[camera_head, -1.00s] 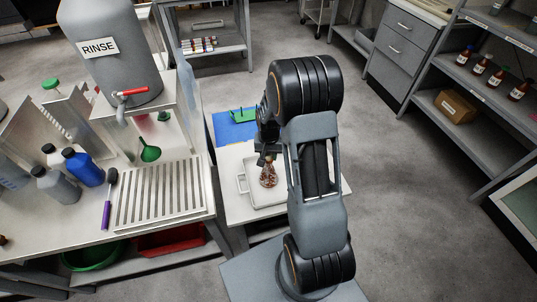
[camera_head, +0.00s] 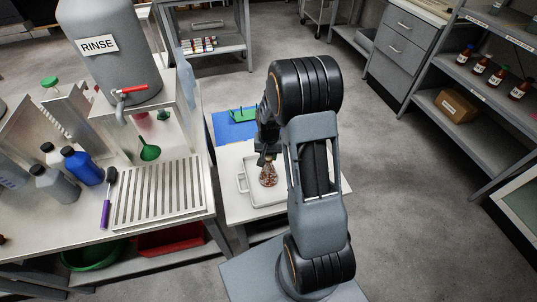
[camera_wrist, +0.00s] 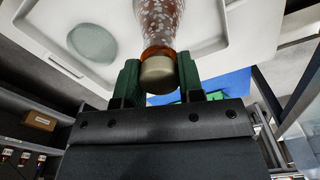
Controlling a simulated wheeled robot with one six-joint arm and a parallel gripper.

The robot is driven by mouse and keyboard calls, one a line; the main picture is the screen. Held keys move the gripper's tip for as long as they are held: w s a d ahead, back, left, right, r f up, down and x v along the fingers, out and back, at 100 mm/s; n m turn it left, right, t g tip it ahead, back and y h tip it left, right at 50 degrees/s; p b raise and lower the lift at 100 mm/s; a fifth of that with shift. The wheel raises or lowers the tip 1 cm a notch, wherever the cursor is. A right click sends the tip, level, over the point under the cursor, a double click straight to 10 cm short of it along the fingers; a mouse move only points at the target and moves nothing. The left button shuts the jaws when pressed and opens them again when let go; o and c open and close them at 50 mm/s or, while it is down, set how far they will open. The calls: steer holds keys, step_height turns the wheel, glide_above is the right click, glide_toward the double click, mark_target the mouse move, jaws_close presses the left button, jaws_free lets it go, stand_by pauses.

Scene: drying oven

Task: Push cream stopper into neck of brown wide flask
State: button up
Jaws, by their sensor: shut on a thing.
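The brown wide flask (camera_head: 268,177) stands on the white tray (camera_head: 244,178), below my gripper (camera_head: 265,160). In the wrist view the flask (camera_wrist: 160,18) is brown with pale specks and has an orange-brown neck rim. The cream stopper (camera_wrist: 158,72) sits at the flask's mouth, in line with the neck, and seems to touch the rim. I cannot tell how deep it goes. My gripper (camera_wrist: 160,80) has its green fingers on either side of the stopper and is shut on it. In the head view the stopper is hidden by the gripper.
A pale round disc (camera_wrist: 92,44) lies in the tray. A blue mat (camera_head: 232,134) with a green item lies behind the tray. A steel bench with a RINSE tank (camera_head: 105,60) and bottles is at left. Shelves (camera_head: 480,90) stand at right.

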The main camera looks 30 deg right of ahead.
steer(key=shift+s+a+f+b, duration=0.1)
steer(key=shift+s+f+b, duration=0.15)
steer(key=shift+f, duration=0.15)
steer(key=shift+s+f+b, duration=0.1)
steer(key=shift+f+b, duration=0.1)
steer(key=shift+f, duration=0.2)
steer(key=o, duration=0.6)
steer(key=shift+r, duration=0.25)
steer(key=o, duration=0.3)
steer(key=shift+w+r+p, duration=0.2)
steer(key=shift+r+p, duration=0.2)
steer(key=shift+p, duration=0.2)
steer(key=shift+w+r+p, duration=0.15)
steer(key=shift+r+p, duration=2.05)
steer(key=shift+r, duration=0.85)
